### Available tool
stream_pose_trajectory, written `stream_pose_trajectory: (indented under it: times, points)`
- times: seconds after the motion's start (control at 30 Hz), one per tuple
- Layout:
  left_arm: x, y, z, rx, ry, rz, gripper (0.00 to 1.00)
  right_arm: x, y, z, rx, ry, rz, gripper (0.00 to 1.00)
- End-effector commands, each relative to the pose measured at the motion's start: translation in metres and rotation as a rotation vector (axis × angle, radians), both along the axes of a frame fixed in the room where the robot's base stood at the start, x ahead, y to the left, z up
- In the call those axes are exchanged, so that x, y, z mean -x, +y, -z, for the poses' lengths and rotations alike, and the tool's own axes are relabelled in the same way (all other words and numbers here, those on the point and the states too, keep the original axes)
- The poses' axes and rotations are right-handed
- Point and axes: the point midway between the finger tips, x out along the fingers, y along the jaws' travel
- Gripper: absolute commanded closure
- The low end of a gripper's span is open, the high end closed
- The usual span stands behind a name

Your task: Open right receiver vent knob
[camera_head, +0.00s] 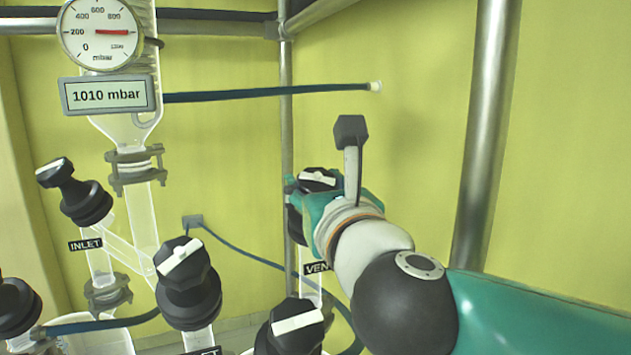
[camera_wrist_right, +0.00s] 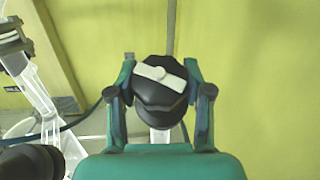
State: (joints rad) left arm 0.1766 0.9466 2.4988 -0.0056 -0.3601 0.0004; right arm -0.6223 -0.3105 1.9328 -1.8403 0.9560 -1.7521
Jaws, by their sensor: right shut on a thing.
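The vent knob (camera_head: 318,179) is black with a white bar on top and stands beside the VENT label (camera_head: 316,268) in the head view. My right gripper (camera_head: 307,205) reaches it from the right and hides part of it. In the right wrist view the vent knob (camera_wrist_right: 158,84) sits between the two teal fingers of my right gripper (camera_wrist_right: 159,98), which is shut on it. Its white bar lies slightly tilted there, its right end lower. My left gripper is in neither view.
An inlet knob (camera_head: 75,192), another black knob (camera_head: 187,284) and a front knob (camera_head: 290,328) stand to the left and front. A gauge (camera_head: 101,34) and a 1010 mbar display (camera_head: 108,95) are at upper left. Metal posts (camera_head: 487,130) and a hose (camera_head: 265,91) are behind.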

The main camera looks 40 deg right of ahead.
Motion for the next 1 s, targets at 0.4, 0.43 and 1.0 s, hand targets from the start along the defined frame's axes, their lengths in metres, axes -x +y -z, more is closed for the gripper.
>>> stream_pose_trajectory:
  times: [0.4,0.43,1.0]
  points:
    - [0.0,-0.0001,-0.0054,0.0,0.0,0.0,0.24,-0.0006,0.0004,0.0017,0.05,0.029,-0.099,0.85]
    - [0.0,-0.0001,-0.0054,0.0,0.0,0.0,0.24,-0.0006,0.0006,0.0017,0.051,0.028,-0.101,0.85]
    - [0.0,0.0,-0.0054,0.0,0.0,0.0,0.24,-0.0011,0.0009,0.0011,0.051,0.027,-0.102,0.24]
